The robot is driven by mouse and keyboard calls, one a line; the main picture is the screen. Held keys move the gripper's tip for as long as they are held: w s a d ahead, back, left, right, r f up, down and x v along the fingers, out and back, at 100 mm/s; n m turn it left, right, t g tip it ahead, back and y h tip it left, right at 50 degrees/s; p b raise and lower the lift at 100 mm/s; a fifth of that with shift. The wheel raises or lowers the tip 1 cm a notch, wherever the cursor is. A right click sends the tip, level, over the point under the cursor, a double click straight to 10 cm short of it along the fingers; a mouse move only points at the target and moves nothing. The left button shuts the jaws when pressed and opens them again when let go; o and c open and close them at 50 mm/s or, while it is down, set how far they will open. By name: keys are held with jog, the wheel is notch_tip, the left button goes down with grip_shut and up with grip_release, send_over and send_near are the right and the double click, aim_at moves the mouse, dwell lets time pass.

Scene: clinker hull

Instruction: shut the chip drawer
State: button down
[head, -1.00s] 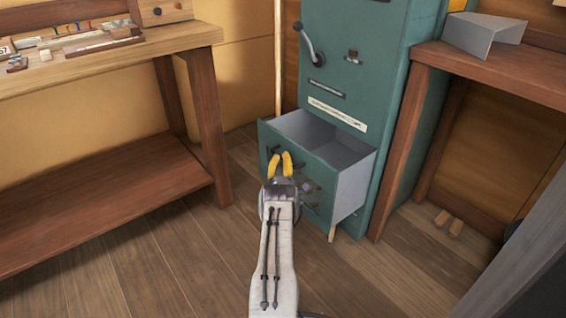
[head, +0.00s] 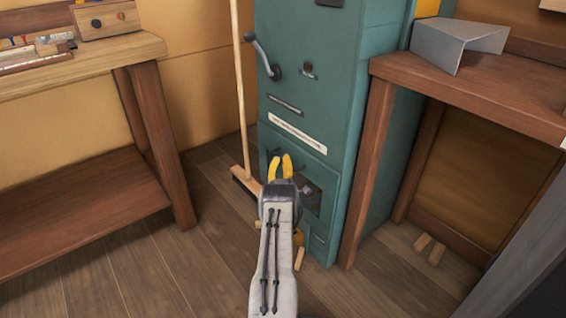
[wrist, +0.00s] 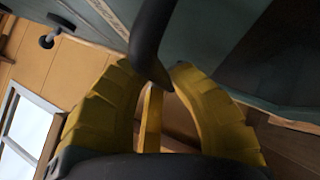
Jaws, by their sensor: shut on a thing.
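The chip drawer (head: 312,172) is in the lower part of the teal cabinet (head: 325,90). Its front looks flush with the cabinet face, and no open gap shows along its top. My gripper (head: 280,162), with yellow fingers, is at the left part of the drawer front. In the wrist view a dark curved handle (wrist: 150,40) runs between the yellow fingers (wrist: 155,80), which are shut on it. My arm hides much of the lower left of the drawer front.
A broom (head: 241,100) leans left of the cabinet, its head on the floor. A crank handle (head: 262,55) juts from the cabinet face. A workbench (head: 90,65) stands at left, another bench (head: 470,95) at right. Small wood pieces (head: 430,250) lie on the floor.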

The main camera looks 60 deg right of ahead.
jog(key=shift+s+d+r, duration=0.1)
jog(key=shift+d+r, duration=0.15)
jog(key=shift+r, duration=0.15)
jog(key=c, duration=1.4)
grip_release()
jog(key=shift+s+d, duration=0.1)
jog(key=shift+c, duration=0.2)
jog(key=o, duration=0.4)
jog(key=shift+f, duration=0.25)
jog(key=shift+c, duration=0.2)
jog(key=shift+a+f, duration=0.1)
jog(key=shift+a, duration=0.1)
jog(key=shift+s+a+f, duration=0.15)
jog(key=shift+a+f, duration=0.1)
jog(key=shift+a, duration=0.2)
jog(key=v, duration=0.6)
jog(key=shift+a+r, duration=0.1)
